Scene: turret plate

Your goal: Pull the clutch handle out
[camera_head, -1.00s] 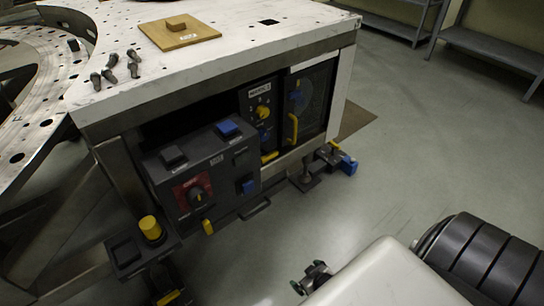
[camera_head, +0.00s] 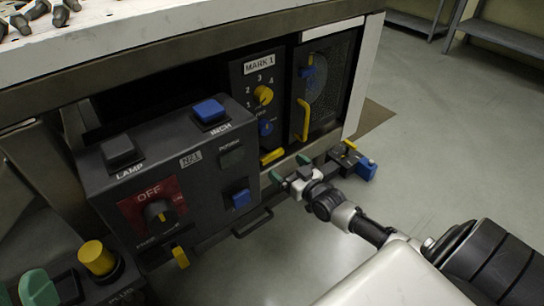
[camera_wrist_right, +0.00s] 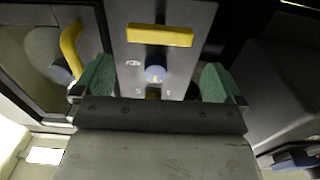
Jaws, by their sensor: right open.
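No label reading "clutch" is legible. A yellow bar handle (camera_head: 272,156) sits at the bottom of the grey MARK 1 panel (camera_head: 240,80). In the right wrist view the yellow bar handle (camera_wrist_right: 160,35) lies across the panel, beyond and between the fingers. My right gripper (camera_head: 290,168) is open, just below and right of that handle in the head view, and apart from it. Its green fingers (camera_wrist_right: 158,84) stand wide apart with nothing between them. A green finger of my left gripper (camera_head: 38,287) shows at the lower left edge; most of that gripper is out of view.
A mesh door with a vertical yellow handle (camera_head: 303,120) is right of the panel. A dark control box (camera_head: 180,165) with knobs and buttons juts out at left. A blue block (camera_head: 366,169) sits low at right. The floor at right is clear.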

